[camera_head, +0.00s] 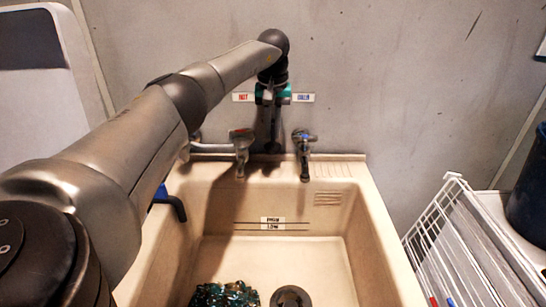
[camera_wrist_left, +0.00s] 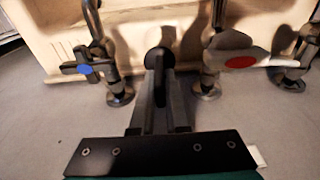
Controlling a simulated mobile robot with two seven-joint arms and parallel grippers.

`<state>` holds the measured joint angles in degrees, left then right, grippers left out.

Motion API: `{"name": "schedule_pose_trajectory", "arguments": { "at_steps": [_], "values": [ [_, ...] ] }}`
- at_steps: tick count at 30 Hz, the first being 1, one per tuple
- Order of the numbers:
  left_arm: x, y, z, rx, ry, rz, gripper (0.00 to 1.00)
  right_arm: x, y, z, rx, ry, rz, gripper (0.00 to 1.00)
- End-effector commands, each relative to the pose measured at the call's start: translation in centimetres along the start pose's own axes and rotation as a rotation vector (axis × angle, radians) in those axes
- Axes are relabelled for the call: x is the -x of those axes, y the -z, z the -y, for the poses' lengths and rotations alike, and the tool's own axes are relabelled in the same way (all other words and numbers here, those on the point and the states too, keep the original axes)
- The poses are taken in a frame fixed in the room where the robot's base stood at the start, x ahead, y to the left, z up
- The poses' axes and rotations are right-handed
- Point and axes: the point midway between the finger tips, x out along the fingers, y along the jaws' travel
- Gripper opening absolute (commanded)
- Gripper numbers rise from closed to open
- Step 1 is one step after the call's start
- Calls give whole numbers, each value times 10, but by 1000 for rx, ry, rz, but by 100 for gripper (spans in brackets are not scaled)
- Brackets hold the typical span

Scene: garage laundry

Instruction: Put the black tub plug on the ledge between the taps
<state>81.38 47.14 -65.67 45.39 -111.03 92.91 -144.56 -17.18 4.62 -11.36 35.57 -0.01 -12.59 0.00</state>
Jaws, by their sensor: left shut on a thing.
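My left gripper (camera_head: 273,140) reaches down in front of the wall, between the two taps at the back of the sink. In the left wrist view its fingers (camera_wrist_left: 160,78) are shut on the black tub plug (camera_wrist_left: 159,57), which shows as a dark round disc at the fingertips. The hot tap (camera_head: 241,145) is on the left and the cold tap (camera_head: 304,145) on the right. The ledge (camera_head: 333,166) runs along the sink's back edge. I cannot tell whether the plug touches the ledge. My right gripper is not in view.
The cream sink basin (camera_head: 295,253) holds a glossy dark green thing (camera_head: 225,294) beside the drain (camera_head: 290,297). A white wire rack (camera_head: 455,235) stands at right. HOT (camera_head: 243,97) and COLD (camera_head: 303,97) labels are on the wall. A blue-handled thing (camera_head: 172,205) is at the left rim.

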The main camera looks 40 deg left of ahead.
Motion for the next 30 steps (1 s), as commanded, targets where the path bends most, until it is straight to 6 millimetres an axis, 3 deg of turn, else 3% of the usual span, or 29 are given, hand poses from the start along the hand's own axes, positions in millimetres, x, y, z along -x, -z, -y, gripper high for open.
{"name": "schedule_pose_trajectory", "arguments": {
  "at_steps": [1, 10, 16, 28, 29, 30],
  "values": [
    [-11, -2, 0, 0, 1, 2, 0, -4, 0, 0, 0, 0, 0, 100],
    [-35, -4, 0, 0, -1, 0, 0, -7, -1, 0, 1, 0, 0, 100],
    [-65, -8, 0, -1, 0, 2, 0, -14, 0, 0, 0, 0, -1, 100],
    [-70, -8, 0, 0, -1, -1, 0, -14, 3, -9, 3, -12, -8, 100],
    [-71, -9, 0, 0, -1, -1, 14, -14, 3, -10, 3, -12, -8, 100],
    [-70, -8, 0, 0, -1, -1, 19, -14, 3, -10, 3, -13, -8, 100]
  ]
}}
